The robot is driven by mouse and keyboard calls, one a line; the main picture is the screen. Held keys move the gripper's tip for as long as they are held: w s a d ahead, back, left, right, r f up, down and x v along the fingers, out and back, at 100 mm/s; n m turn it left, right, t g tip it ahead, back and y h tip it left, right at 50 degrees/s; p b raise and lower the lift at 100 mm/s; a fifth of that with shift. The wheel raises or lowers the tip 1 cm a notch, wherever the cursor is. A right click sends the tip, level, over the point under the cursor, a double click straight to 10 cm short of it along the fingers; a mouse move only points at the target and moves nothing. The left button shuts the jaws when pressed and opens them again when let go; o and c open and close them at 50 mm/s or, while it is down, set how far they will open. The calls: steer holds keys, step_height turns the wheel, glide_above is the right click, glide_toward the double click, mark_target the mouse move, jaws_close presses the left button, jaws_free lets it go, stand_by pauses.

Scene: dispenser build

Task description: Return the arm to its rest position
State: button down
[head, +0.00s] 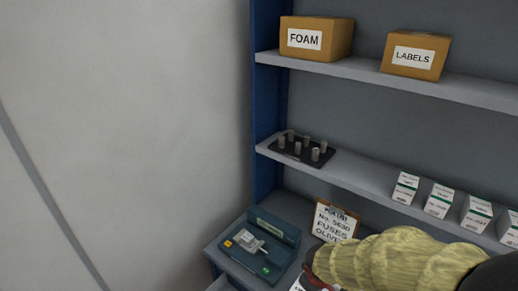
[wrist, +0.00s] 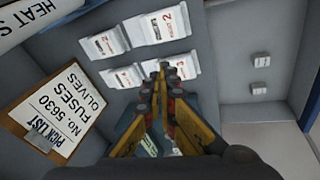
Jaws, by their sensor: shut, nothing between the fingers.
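My arm, in a pale yellow ribbed sleeve, reaches in from the lower right of the head view. The end of my gripper (head: 316,280) shows only in part there, low in front of the pick list board (head: 334,222). In the wrist view my gripper's fingers (wrist: 164,72) come together at their tips, shut with nothing held. The pick list board (wrist: 55,112) is at the left of the wrist view, apart from the fingers.
A teal device (head: 260,248) stands on the worktop left of the board. The middle shelf holds a dark tray of grey cylinders (head: 301,148) and several white boxes (head: 439,200). FOAM (head: 316,38) and LABELS (head: 415,55) boxes sit above.

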steer(key=s+d+r+m+t+y+b, duration=0.1)
steer(key=s+r+m+b, duration=0.4)
steer(key=s+r, duration=1)
step_height(320, 180, up, 2)
steer(key=shift+s+d+m+t+b, duration=0.45)
steer(key=shift+d+m, duration=0.35)
steer(key=shift+m, duration=0.3)
steer(key=shift+w, duration=0.1)
